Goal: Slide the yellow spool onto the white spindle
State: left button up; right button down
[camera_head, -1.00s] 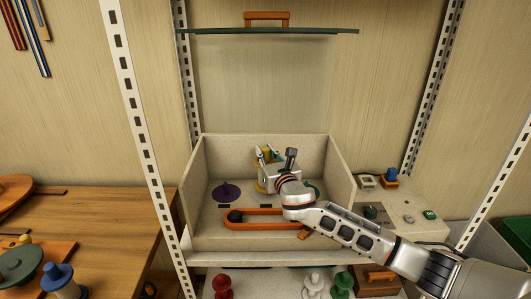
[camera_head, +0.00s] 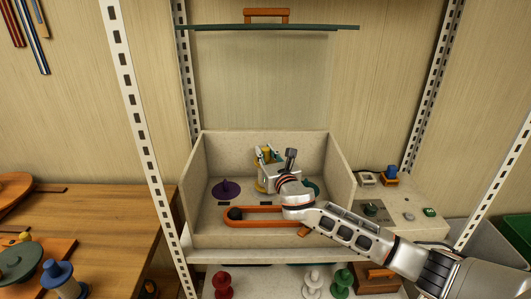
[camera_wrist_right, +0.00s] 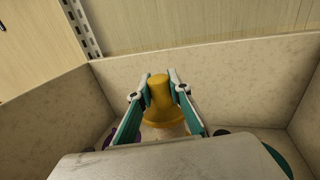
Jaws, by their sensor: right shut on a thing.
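The yellow spool (camera_wrist_right: 161,103) is held upright between the teal-lined fingers of my right gripper (camera_wrist_right: 159,91). In the head view the gripper (camera_head: 268,157) is inside the open stone-coloured box, near its middle, with yellow parts showing at its far and left sides. In the wrist view a pale surface lies just below the spool's flange. The white spindle cannot be made out clearly; the gripper and wrist hide the middle of the box floor, so I cannot tell whether the spool is around it. My left gripper is out of view.
The box (camera_head: 195,240) has high walls. A purple piece (camera_head: 226,190) stands left of my gripper and a green one (camera_head: 312,188) right. An orange loop (camera_head: 235,226) lies in front. A raised glass panel (camera_head: 270,31) hangs above. Red, white and green spools stand below.

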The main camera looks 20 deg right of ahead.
jog(key=shift+f, duration=0.2)
jog(key=shift+f+b, duration=0.65)
jog(key=shift+f, duration=0.25)
dwell(0.4)
jog(key=c, duration=1.8)
grip_release()
jog(key=s, duration=1.2)
jog(key=shift+d, duration=0.15)
